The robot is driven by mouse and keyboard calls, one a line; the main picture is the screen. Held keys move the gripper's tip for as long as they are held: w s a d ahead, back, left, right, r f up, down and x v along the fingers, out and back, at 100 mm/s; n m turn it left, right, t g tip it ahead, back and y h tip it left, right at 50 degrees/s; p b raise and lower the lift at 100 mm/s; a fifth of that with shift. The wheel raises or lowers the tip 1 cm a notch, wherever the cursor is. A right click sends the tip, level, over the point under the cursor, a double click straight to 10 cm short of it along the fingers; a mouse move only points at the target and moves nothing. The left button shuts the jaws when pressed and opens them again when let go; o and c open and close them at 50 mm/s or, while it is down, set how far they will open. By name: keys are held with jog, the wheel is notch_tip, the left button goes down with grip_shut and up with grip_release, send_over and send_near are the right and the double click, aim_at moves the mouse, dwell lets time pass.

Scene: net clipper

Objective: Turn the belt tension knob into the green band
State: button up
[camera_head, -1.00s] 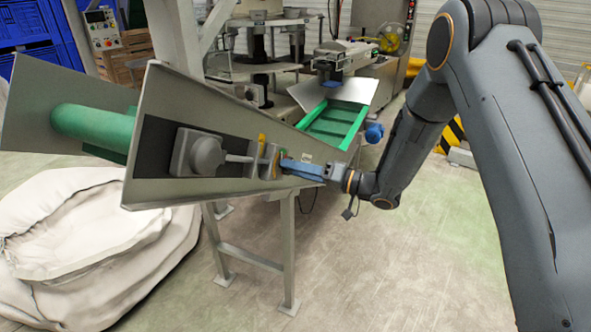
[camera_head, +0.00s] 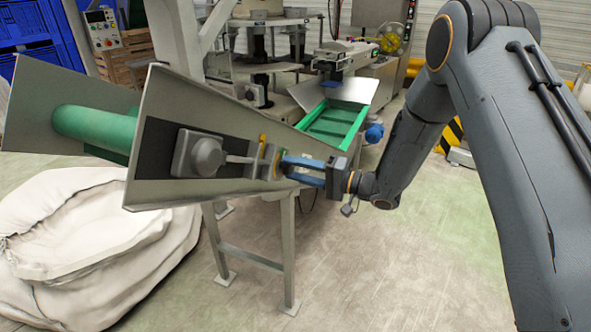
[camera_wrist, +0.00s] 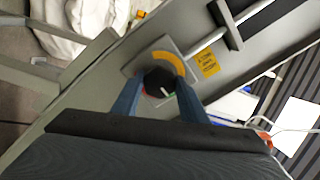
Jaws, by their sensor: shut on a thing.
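The black tension knob (camera_wrist: 158,82) sits on a grey plate with a dial of an orange arc, a small red part at left and a green band (camera_wrist: 172,97) at lower right. A white pointer line on the knob slants toward the lower right, near the green; the fingers and the view make its exact end hard to tell. My gripper (camera_wrist: 160,84) has its two blue fingers shut on the knob from both sides. In the head view my gripper (camera_head: 284,168) reaches the conveyor's side from the right, and the knob is mostly hidden there.
A yellow warning label (camera_wrist: 207,64) is beside the dial. The conveyor's grey side frame (camera_head: 160,95) carries a motor box (camera_head: 198,153) left of the dial. A green chute (camera_head: 333,124) stands behind, a white bulk bag (camera_head: 90,235) at left.

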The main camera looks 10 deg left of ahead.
jog(key=o, duration=1)
jog(key=shift+o, duration=0.2)
jog(key=s+d+b, duration=0.1)
jog(key=d+b, duration=0.1)
jog(key=d, duration=0.5)
jog(key=shift+d, duration=0.4)
